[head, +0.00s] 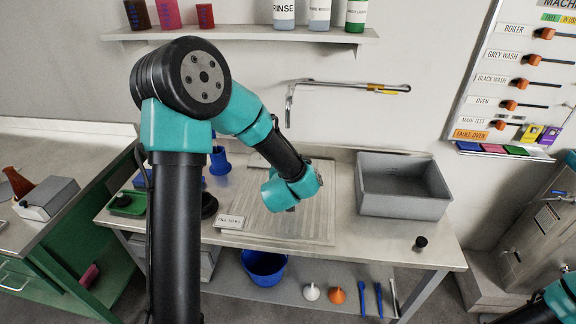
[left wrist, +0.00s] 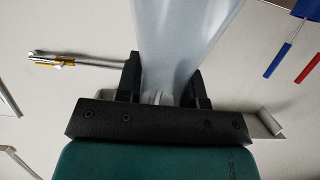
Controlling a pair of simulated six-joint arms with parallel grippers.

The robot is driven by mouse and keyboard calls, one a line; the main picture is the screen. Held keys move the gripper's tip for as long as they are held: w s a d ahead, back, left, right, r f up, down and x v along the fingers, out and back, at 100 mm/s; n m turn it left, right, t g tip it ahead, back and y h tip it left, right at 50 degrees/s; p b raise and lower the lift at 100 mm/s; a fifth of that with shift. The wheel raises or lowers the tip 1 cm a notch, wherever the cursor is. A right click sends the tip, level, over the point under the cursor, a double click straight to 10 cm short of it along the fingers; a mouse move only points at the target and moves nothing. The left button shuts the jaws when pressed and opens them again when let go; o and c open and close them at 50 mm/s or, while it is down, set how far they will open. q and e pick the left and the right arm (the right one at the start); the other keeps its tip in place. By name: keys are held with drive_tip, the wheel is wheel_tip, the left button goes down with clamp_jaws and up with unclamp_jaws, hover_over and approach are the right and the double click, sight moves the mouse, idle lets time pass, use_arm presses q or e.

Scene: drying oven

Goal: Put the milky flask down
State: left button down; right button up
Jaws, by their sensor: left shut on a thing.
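The milky flask (left wrist: 188,35) is a translucent pale grey-white vessel at the top middle of the left wrist view. My left gripper (left wrist: 163,88) has its black fingers on either side of the flask's narrow part, shut on it. The flask widens away from the fingers and runs out of that view. In the head view my left wrist is over the ribbed metal board (head: 315,228) on the bench; the fingers and flask are hidden there. Part of my right arm shows at the bottom right corner, but its gripper is out of view.
A grey basin (head: 405,206) stands right of the board, with a small black stopper (head: 421,242) in front. A small label block (head: 230,222) sits at the board's front left. Blue holders (head: 219,160) stand at the left. A wall tap (head: 345,86) hangs behind the bench.

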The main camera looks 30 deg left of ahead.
use_arm(q)
drive_tip(key=w+a+f, duration=0.1)
drive_tip(key=w+a, duration=0.6)
drive_tip(key=w, duration=0.4)
drive_tip(key=shift+f, duration=0.15)
drive_tip(key=shift+w, duration=0.1)
drive_tip(key=shift+w+a+f, duration=0.1)
drive_tip(key=shift+w+f, duration=0.1)
drive_tip(key=shift+f, duration=0.7)
drive_tip(key=shift+w+a+f, duration=0.1)
drive_tip(key=shift+w+f, duration=0.05)
drive_tip(key=shift+f, duration=0.9)
drive_tip(key=c, duration=0.8)
unclamp_jaws()
drive_tip(key=shift+o, duration=0.2)
